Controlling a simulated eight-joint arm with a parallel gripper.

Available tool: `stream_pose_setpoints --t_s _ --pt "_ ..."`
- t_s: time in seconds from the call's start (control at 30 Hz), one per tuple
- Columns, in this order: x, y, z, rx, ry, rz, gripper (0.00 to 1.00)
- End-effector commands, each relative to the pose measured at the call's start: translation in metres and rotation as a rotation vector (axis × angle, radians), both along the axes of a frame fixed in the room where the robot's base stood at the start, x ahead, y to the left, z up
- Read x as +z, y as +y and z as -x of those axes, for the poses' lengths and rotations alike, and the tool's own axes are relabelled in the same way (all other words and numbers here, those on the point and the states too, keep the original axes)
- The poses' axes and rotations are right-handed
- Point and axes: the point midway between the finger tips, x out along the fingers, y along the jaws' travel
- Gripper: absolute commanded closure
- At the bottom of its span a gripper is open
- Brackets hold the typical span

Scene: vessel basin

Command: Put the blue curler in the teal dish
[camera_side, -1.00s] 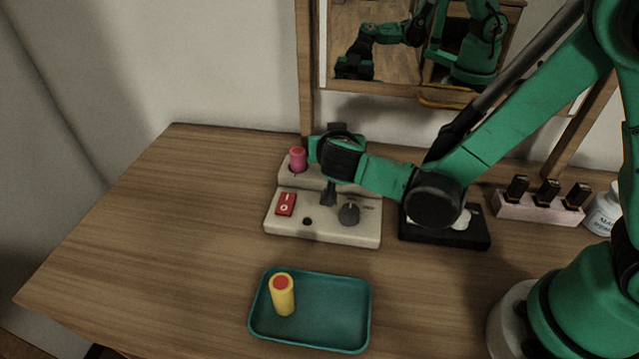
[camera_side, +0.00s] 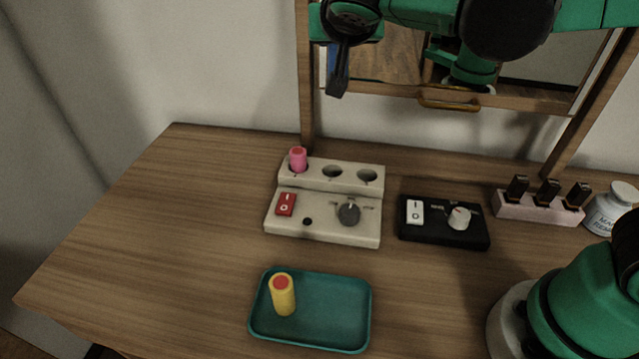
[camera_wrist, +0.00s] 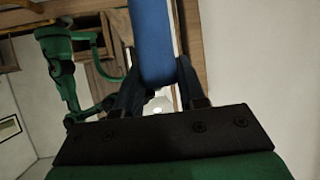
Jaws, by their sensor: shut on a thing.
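The blue curler (camera_wrist: 152,40) is held between the fingers of my gripper (camera_wrist: 152,85) in the wrist view. In the side view a sliver of blue (camera_side: 331,62) shows beside my gripper (camera_side: 337,88), which is raised high in front of the mirror; most of the curler is hidden there. The teal dish (camera_side: 335,312) lies on the table at the front. A yellow curler (camera_side: 283,296) with a red top stands upright in its left part.
A cream heater base (camera_side: 325,222) holds a pink curler (camera_side: 298,160) in its left hole; its other two holes are empty. To its right are a black control box (camera_side: 443,222), a pink holder (camera_side: 540,206) and a white jar (camera_side: 608,210). The table left of the dish is clear.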

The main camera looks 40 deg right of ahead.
Motion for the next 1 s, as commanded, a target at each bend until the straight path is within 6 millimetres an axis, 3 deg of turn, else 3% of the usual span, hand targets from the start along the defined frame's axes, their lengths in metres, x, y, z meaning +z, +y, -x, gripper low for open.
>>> stream_pose_setpoints --t_s 0.3,0.7,0.87,1.0 --pt "-0.055 -0.028 0.027 0.365 -0.006 -0.006 1.0" --pt "-0.063 -0.046 0.046 0.552 -0.003 -0.002 1.0" --pt "-0.067 -0.039 0.048 0.609 -0.002 -0.001 1.0" --pt "-0.076 -0.017 0.051 0.741 -0.001 -0.004 1.0"
